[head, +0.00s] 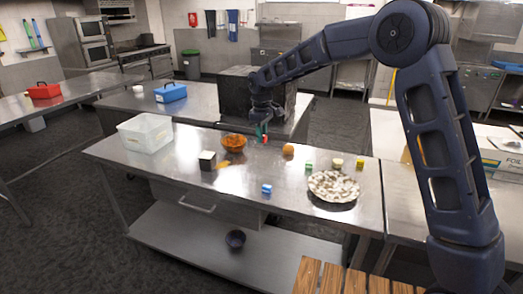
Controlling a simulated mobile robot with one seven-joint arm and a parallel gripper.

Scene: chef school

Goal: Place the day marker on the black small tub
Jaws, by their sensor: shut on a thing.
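My gripper (263,130) hangs above the steel table, near its far edge and just right of the orange bowl. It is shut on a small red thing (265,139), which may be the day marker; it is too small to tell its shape. A little teal shows just above it.
An orange bowl (234,143) stands between gripper and black box. A clear bin (146,134) is at left. An orange ball (288,149), a blue block (267,188), a patterned plate (333,187) and several small blocks lie to the right. The table's (235,200) front middle is clear.

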